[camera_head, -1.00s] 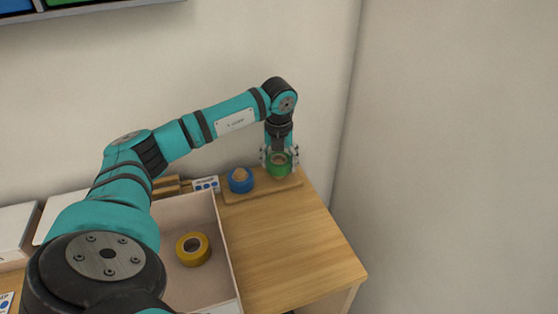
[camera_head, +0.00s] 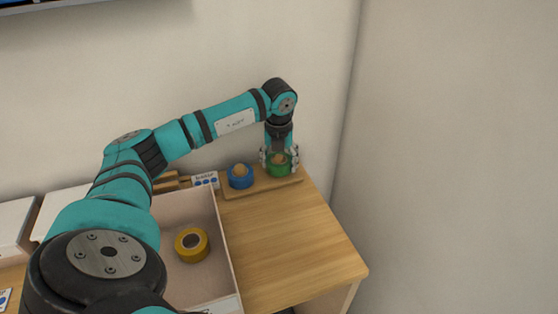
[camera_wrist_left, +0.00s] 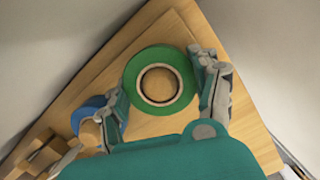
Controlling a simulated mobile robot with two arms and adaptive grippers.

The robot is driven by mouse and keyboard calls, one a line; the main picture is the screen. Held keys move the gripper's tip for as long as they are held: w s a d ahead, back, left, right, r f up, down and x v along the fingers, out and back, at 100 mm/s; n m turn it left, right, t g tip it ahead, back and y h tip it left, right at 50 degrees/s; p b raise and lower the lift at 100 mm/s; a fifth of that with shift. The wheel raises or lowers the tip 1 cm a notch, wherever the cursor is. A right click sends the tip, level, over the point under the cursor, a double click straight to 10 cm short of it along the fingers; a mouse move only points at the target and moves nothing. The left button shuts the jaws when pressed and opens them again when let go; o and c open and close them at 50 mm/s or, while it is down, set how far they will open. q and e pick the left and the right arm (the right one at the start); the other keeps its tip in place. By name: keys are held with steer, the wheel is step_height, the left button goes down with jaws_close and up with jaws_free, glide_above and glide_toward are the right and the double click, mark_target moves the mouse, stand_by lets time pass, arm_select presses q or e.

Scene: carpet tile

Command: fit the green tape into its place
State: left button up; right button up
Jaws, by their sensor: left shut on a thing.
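The green tape (camera_head: 279,169) is a ring at the right end of a wooden board (camera_head: 257,187) on the desk. My left gripper (camera_head: 279,157) points down with a finger on each side of the tape and is shut on it. A rounded wooden peg top (camera_head: 278,158) shows in the tape's hole, so the tape is around the peg. In the left wrist view the tape (camera_wrist_left: 160,57) lies between the fingers, with wood inside its ring. Whether it rests fully on the board is hard to tell. My right gripper is out of view.
A blue tape (camera_head: 240,180) sits around another peg just left of the green one. A yellow tape (camera_head: 192,245) lies in an open box (camera_head: 228,240). A small label card (camera_head: 205,180) stands behind it. The desk's front right (camera_head: 290,245) is clear.

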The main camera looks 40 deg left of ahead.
mark_target(279, 164)
arm_select(q)
steer(key=shift+f+b, duration=0.3)
steer(key=shift+f, duration=0.15)
stand_by(0.5)
steer(key=o, duration=1.3)
steer(key=shift+c, duration=0.2)
steer(key=shift+r, duration=0.1)
step_height(279, 164, up, 12)
steer(key=s+d, duration=0.1)
steer(key=shift+s+d, duration=0.15)
steer(key=shift+s, duration=0.05)
steer(key=shift+f, duration=0.2)
